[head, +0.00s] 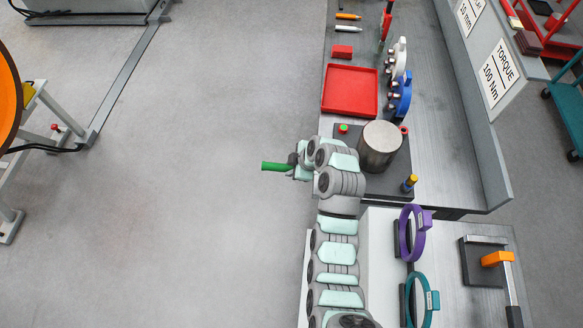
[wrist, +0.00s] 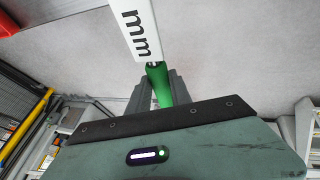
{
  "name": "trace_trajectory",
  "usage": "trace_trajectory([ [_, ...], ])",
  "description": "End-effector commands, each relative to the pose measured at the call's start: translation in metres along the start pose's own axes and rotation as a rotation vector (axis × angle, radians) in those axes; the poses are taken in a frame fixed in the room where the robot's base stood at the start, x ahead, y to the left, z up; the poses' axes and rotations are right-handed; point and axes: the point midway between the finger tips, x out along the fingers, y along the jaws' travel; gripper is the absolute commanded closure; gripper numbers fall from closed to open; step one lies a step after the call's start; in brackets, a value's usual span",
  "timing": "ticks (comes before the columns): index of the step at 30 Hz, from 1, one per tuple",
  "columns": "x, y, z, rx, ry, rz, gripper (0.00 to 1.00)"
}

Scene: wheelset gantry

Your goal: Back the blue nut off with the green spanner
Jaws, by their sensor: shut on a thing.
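The green spanner (head: 275,166) juts out to the left of my gripper (head: 294,163) in the head view, over the open floor beside the bench. In the wrist view my gripper (wrist: 160,90) is shut on the spanner's green handle (wrist: 158,80), between its two grey fingers. The spanner's jaw end cannot be clearly made out.
The bench holds a red tray (head: 350,91), a metal cylinder (head: 379,146) on a dark plate and a yellow-topped post (head: 409,184). Purple (head: 412,233) and teal (head: 421,300) rings stand nearer. An orange round part (head: 8,98) is at far left. The floor (head: 200,180) between is clear.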

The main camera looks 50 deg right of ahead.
Motion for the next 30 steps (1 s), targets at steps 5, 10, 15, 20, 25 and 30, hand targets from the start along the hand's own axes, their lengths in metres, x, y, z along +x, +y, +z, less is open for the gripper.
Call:
trace_trajectory([
  [5,-0.001,0.001,-0.001,-0.001,0.0,0.001,1.0],
  [10,0.001,0.0,0.0,-0.001,0.0,0.001,1.0],
  [15,0.005,-0.001,0.002,-0.001,0.0,0.001,1.0],
  [20,0.01,-0.003,0.004,-0.001,-0.001,0.0,1.0],
  [25,0.014,-0.004,0.007,-0.001,-0.001,0.0,1.0],
  [30,0.018,-0.005,0.009,-0.001,-0.001,0.0,1.0],
])
